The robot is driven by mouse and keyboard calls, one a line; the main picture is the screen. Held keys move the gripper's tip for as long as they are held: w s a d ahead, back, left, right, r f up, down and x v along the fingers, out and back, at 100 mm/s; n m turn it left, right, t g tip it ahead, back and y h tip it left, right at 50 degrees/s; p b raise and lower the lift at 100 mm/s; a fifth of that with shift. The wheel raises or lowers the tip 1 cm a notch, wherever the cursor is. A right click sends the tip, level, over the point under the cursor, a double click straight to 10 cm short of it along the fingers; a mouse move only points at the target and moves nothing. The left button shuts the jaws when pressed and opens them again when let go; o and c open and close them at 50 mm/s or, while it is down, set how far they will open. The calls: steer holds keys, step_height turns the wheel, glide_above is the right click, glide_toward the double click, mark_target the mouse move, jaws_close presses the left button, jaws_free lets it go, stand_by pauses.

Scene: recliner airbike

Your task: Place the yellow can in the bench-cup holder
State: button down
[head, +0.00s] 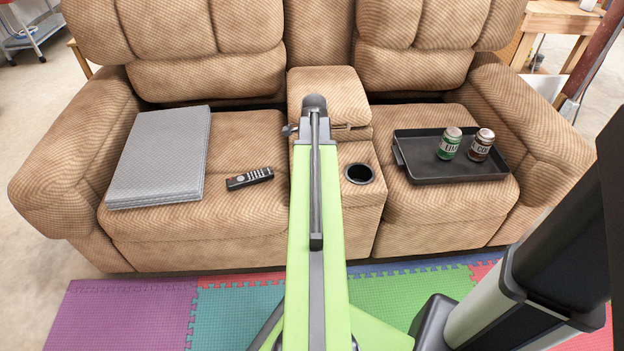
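I see no yellow can in this view. A green can (449,143) and a brown can (481,145) stand upright side by side on a black tray (450,171) on the right seat. A round black cup holder (359,174) is set in the console between the seats and looks empty. My green arm reaches over the console just left of this holder. My gripper (289,129) shows only as a small dark part beside the arm's far end; the rest is hidden, and I cannot tell whether it is open or holds anything.
The tan recliner (240,190) fills the middle. A grey folded pad (160,157) and a black remote (250,179) lie on its left seat. Colored foam mats (130,315) cover the floor in front. A wooden table (560,22) stands behind at right.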

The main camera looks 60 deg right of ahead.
steer(key=shift+f, duration=0.4)
steer(key=shift+c, duration=2.1)
jaws_free()
step_height(320, 180, up, 13)
steer(key=p, duration=1.2)
steer(key=shift+f+p, duration=0.2)
steer(key=shift+p, duration=0.15)
steer(key=shift+f, duration=0.1)
